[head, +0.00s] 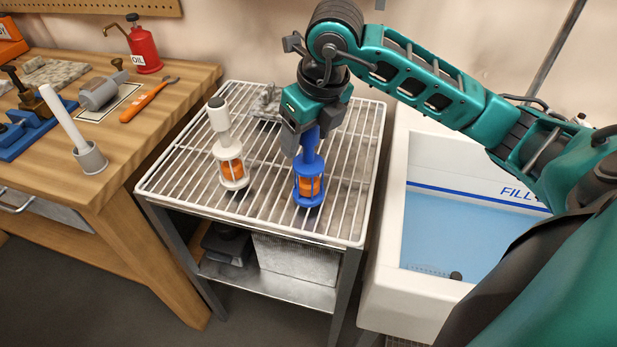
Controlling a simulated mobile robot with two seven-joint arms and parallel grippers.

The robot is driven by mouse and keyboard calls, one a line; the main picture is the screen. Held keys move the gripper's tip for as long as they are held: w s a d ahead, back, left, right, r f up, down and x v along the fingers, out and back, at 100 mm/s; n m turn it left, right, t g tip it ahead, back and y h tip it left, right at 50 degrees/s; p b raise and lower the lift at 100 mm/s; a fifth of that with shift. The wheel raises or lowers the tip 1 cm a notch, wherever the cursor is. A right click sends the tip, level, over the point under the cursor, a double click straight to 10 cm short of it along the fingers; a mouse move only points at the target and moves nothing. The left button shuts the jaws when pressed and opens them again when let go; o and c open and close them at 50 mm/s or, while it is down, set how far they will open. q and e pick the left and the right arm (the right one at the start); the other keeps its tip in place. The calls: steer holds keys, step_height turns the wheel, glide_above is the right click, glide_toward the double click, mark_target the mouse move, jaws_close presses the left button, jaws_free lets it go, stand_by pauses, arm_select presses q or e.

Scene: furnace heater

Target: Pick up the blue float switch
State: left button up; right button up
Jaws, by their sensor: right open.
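The blue float switch (308,186) stands upright on the white wire rack (190,160), with an orange float inside its blue cage. My right gripper (305,142) is above it, pointing down, with its fingers around or beside the switch's upper stem. The fingers partly hide the stem, and I cannot tell whether they touch it. The right gripper is open. A white float switch (229,150) with an orange float stands upright on the rack to the left of the blue one. My left gripper is not in view.
A wooden workbench (180,82) on the left holds a red oil can (144,48), an orange-handled tool (146,102) and a grey cup (90,158) with a white rod. A white sink (388,240) with blue water stands right of the rack. The rack's front is clear.

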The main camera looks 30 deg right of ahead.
steer(key=shift+f, duration=0.1)
steer(key=c, duration=1.2)
jaws_close()
steer(key=shift+w, duration=0.1)
